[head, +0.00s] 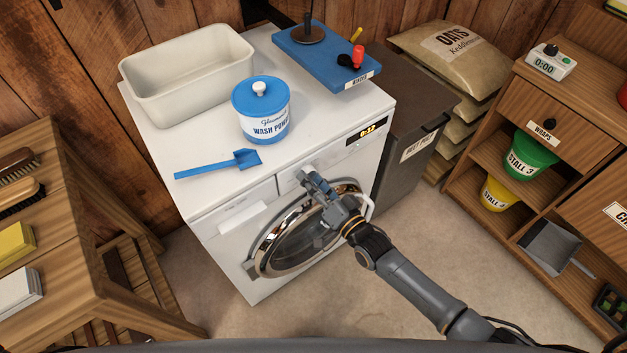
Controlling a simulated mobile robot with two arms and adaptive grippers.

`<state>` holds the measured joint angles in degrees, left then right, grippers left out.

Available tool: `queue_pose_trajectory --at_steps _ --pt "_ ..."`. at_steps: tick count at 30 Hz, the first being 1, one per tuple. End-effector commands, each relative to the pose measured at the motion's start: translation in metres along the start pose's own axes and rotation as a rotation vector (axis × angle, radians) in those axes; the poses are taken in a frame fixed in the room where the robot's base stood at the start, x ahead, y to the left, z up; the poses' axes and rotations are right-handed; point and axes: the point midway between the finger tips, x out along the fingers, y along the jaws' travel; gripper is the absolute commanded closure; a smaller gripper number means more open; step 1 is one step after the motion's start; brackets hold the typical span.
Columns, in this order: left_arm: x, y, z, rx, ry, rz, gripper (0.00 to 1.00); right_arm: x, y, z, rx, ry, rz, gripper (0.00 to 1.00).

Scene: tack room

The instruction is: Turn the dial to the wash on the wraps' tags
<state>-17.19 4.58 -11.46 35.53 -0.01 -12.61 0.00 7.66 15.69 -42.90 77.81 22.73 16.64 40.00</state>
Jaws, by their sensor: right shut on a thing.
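The white washing machine (232,190) has a round chrome-rimmed door (262,262) on its front. Its control panel carries a lit yellow display (367,131), whose digits are small. My right gripper (306,176) is shut at the panel, left of the display and above the door. It is closed on what seems to be the dial, which its fingers mostly hide. I cannot read the dial's setting or any marks around it. No wraps or wash tags show; a drawer (541,118) at the right bears a WRAPS label. My left gripper is out of view.
On the machine top are a cream basin (190,85), a blue-lidded wash powder tub (264,110), a blue scoop (218,166) and a blue board (318,62) with small items. A dark lidded bin (412,105) stands right of the machine. A brush bench (75,250) is left.

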Motion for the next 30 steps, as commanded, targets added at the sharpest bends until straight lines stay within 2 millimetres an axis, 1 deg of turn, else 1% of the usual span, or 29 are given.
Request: queue_pose_trajectory --at_steps 8,9,12,20,23,26,29,30 --pt "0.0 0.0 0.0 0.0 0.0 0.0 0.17 -0.001 0.001 0.002 -0.001 -0.005 0.003 0.85" --pt "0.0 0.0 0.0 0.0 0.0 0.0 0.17 -0.001 0.001 0.002 -0.001 -0.005 0.003 0.47" --pt "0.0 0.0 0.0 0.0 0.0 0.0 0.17 -0.001 0.001 0.002 -0.001 -0.004 0.003 0.29" --pt "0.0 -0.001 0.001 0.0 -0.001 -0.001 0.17 0.0 0.0 0.001 -0.002 -0.002 0.001 0.29" --pt "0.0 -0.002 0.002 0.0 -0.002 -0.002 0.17 -0.003 0.001 0.001 -0.002 -0.002 0.001 0.29" --pt "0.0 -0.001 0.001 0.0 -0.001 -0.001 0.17 -0.014 0.001 0.002 -0.001 -0.003 0.003 0.29" --pt "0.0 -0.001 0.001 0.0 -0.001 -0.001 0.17 -0.033 0.001 0.002 -0.002 -0.004 0.003 0.29" --pt "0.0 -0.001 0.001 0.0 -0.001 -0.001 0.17 -0.042 0.002 0.002 -0.002 -0.004 0.004 0.29"
